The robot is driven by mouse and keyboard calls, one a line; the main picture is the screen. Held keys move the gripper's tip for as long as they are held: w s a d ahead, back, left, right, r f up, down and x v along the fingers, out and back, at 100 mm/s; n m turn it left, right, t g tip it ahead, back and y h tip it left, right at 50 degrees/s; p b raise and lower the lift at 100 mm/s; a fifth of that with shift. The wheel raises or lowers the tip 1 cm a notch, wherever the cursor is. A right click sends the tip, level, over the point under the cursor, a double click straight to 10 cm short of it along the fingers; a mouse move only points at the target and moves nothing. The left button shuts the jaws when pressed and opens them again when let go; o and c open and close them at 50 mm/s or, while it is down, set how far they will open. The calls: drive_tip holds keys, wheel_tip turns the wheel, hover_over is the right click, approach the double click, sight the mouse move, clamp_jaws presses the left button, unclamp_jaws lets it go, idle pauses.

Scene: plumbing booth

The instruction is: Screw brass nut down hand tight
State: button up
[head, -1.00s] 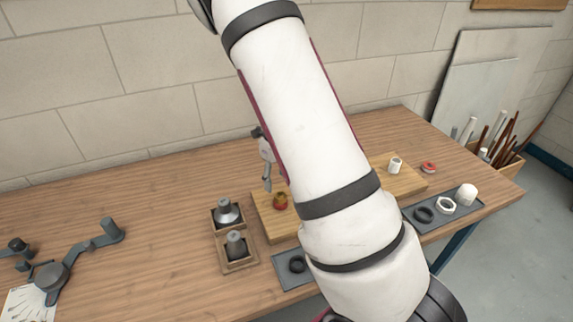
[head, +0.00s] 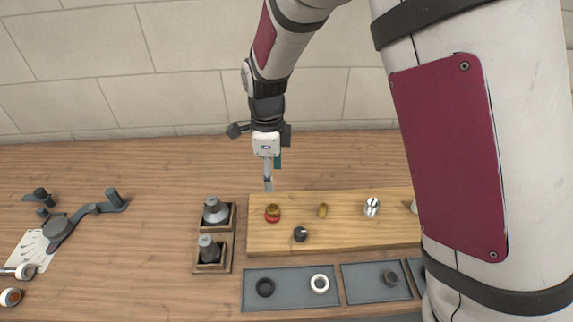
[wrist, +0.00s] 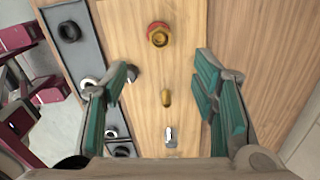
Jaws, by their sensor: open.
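The brass nut (head: 272,209) sits on a red fitting (head: 272,219) at the left end of the wooden board (head: 345,240). It also shows at the top of the wrist view (wrist: 158,29), with a red band around it. My gripper (head: 268,186) is behind the board's left end in the head view, pointing down, apart from the nut. In the wrist view its green-padded fingers (wrist: 166,88) are spread wide with nothing between them held. How far the nut is threaded down cannot be told.
A small brass piece (head: 323,211), a chrome fitting (head: 372,207) and a dark knob (head: 300,234) are on the board. Grey trays (head: 250,292) with rings lie in front. Two wooden holders (head: 196,264) with grey parts stand left.

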sight(273, 207)
wheel_tip(273, 207, down, 13)
drive_tip(key=shift+r+p, duration=0.1)
drive_tip(key=shift+p, duration=0.5)
drive_tip(key=c, duration=1.3)
drive_tip(key=shift+o, duration=0.2)
drive_tip(key=shift+m+p, duration=0.5)
drive_tip(key=shift+m, duration=1.3)
drive_tip(key=shift+m, duration=0.3)
